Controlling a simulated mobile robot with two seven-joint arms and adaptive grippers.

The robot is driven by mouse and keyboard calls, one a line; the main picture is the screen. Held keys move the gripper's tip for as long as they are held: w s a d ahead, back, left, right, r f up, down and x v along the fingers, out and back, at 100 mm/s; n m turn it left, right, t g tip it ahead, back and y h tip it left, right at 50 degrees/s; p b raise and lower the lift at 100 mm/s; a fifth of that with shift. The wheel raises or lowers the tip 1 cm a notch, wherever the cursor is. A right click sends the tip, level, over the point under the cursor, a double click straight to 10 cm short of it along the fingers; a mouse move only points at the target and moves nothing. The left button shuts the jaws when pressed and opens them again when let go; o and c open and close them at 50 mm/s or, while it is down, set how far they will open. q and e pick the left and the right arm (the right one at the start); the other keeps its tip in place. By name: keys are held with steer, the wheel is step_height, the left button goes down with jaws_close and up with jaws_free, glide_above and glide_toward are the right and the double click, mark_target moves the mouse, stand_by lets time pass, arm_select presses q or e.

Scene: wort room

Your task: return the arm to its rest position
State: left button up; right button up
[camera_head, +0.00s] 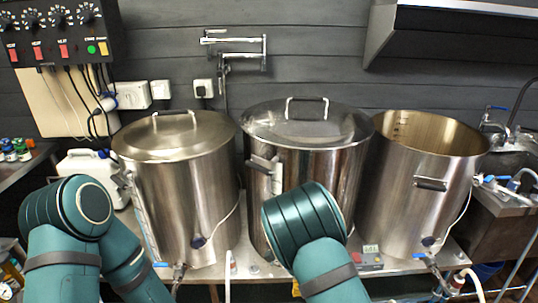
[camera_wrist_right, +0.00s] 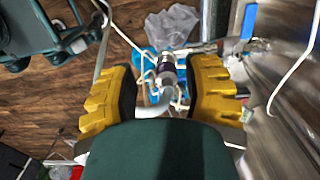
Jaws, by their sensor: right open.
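My right gripper (camera_wrist_right: 164,78) shows in the right wrist view as two yellow ridged fingers spread wide apart. It is open and nothing is seen held in it. Beyond the gap lie a dark and silver fitting (camera_wrist_right: 168,68), white hose and something blue, seemingly lower down. My right arm (camera_head: 310,240) comes up at the bottom middle of the head view, in front of the middle kettle. My left arm (camera_head: 70,235) is bent at the lower left of that view, and its gripper is not seen.
Three steel kettles stand on a bench: a lidded left one (camera_head: 180,190), a lidded middle one (camera_head: 310,165), and an open right one (camera_head: 415,190). A control box (camera_head: 60,35) hangs upper left, a hood (camera_head: 450,35) upper right. A sink (camera_head: 515,155) is at right. Hoses hang in front.

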steer(key=s+d+f+n, duration=0.3)
steer(key=s+f+n, duration=0.1)
steer(key=s, duration=0.3)
steer(key=s+d+f+n, duration=0.3)
steer(key=s, duration=0.3)
steer(key=s+a+r+n+t+y, duration=0.1)
steer(key=s+a+r+n+y, duration=0.2)
steer(key=s+n, duration=0.6)
steer(key=shift+s+a+t+y, duration=0.25)
steer(key=shift+a+y, duration=0.25)
steer(key=shift+a, duration=0.25)
